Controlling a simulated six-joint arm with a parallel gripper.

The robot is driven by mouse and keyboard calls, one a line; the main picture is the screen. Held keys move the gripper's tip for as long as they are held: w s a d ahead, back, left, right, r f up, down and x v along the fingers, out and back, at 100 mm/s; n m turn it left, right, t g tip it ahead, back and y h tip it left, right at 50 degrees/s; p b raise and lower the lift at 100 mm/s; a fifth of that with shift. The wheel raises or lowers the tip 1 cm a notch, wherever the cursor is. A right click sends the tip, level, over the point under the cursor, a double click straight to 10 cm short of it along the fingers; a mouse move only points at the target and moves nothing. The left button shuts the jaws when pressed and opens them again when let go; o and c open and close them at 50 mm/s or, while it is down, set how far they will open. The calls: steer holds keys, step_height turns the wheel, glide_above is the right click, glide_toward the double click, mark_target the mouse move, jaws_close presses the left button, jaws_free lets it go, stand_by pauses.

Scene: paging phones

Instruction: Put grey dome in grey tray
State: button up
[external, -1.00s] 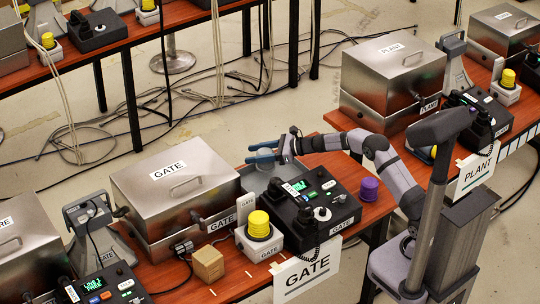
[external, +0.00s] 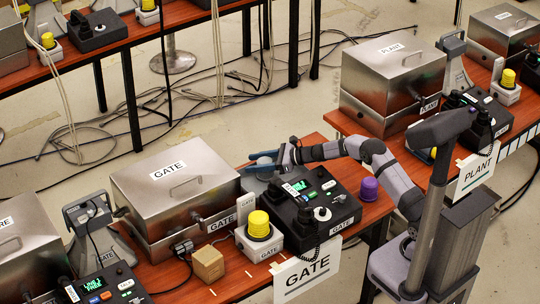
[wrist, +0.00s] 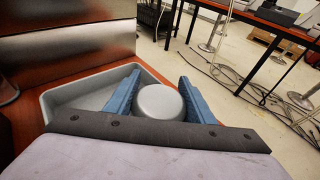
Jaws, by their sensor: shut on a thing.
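The grey dome (wrist: 158,102) sits between the two blue fingers of my gripper (wrist: 158,95) in the wrist view. My gripper is shut on it. The grey tray (wrist: 62,99) lies under and to the left of the dome, with its left part bare. Whether the dome touches the tray floor I cannot tell. In the external view my gripper (external: 262,162) is low behind the black console, beside the GATE metal box. The dome and tray are mostly hidden there.
The steel GATE box (external: 178,190) stands left of my gripper. The black console (external: 318,210) with a handset is in front. A purple dome (external: 369,189), a yellow dome (external: 258,225) and a wooden cube (external: 208,263) stand on the red-brown table (external: 230,285).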

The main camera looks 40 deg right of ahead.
mark_target(265, 160)
steer(key=o, duration=1.1)
steer(key=shift+r, duration=0.15)
steer(key=v, duration=0.4)
steer(key=shift+s+d+r, duration=0.15)
steer(key=shift+s+d, duration=0.05)
steer(key=shift+d, duration=0.1)
step_height(265, 160, up, 5)
steer(key=shift+s+r+p, duration=0.15)
steer(key=shift+r+p, duration=0.1)
steer(key=shift+p, duration=0.1)
steer(key=shift+r, duration=0.8)
